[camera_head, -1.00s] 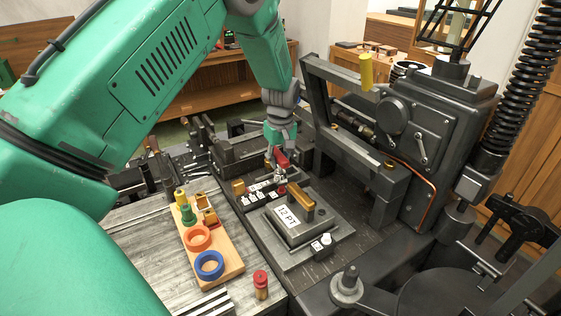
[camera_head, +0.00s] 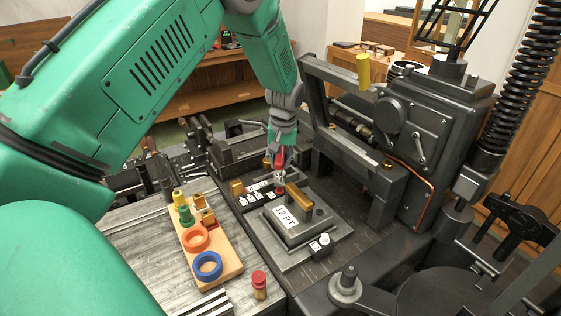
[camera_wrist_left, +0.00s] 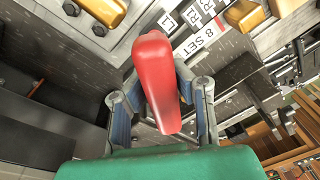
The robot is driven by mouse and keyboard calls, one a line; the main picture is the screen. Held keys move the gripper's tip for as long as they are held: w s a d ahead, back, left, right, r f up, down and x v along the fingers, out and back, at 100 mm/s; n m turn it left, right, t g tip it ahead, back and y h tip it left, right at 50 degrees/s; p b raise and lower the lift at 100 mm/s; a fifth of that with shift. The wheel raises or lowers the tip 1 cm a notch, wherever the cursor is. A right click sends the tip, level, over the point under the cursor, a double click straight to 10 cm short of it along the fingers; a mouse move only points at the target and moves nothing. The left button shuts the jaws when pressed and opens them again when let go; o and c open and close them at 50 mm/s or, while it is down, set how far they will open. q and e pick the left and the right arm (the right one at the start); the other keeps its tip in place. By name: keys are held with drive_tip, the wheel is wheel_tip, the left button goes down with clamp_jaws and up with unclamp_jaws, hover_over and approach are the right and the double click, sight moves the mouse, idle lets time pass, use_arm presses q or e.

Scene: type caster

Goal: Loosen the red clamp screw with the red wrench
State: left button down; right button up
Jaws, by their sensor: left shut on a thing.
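My left gripper (camera_head: 280,160) comes down from above at the middle of the machine bed. It is shut on the red wrench (camera_head: 279,158), which points downward over the row of type. In the left wrist view the red wrench (camera_wrist_left: 158,75) lies between the two fingers of the left gripper (camera_wrist_left: 165,100) and stretches away from the green palm. A small red piece (camera_head: 279,192) below the wrench tip may be the red clamp screw.
A dark block labelled "12 PT" (camera_head: 282,219) with a brass bar (camera_head: 299,196) lies just in front. A wooden board (camera_head: 222,255) with coloured rings is at the left, and a red-topped brass piece (camera_head: 260,284) stands near it. A dark frame (camera_head: 345,145) rises at the right.

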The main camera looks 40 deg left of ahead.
use_arm(q)
drive_tip(key=shift+f+b, duration=0.65)
drive_tip(key=shift+f, duration=0.7)
idle(0.5)
drive_tip(key=shift+r+m+p, duration=0.1)
drive_tip(key=shift+m+p, duration=0.4)
drive_tip(key=shift+m, duration=0.3)
drive_tip(key=m, duration=0.2)
drive_tip(key=shift+a+m+p, duration=0.1)
drive_tip(key=shift+m+p, duration=0.2)
drive_tip(key=shift+p, duration=0.1)
drive_tip(key=shift+a+m+t, duration=0.1)
drive_tip(key=shift+m+t, duration=0.2)
drive_tip(key=shift+m, duration=0.9)
drive_tip(key=m, duration=0.3)
drive_tip(key=shift+s+a+m+h, duration=0.1)
drive_tip(key=shift+a+m+h, duration=0.1)
drive_tip(key=shift+m+h, duration=0.15)
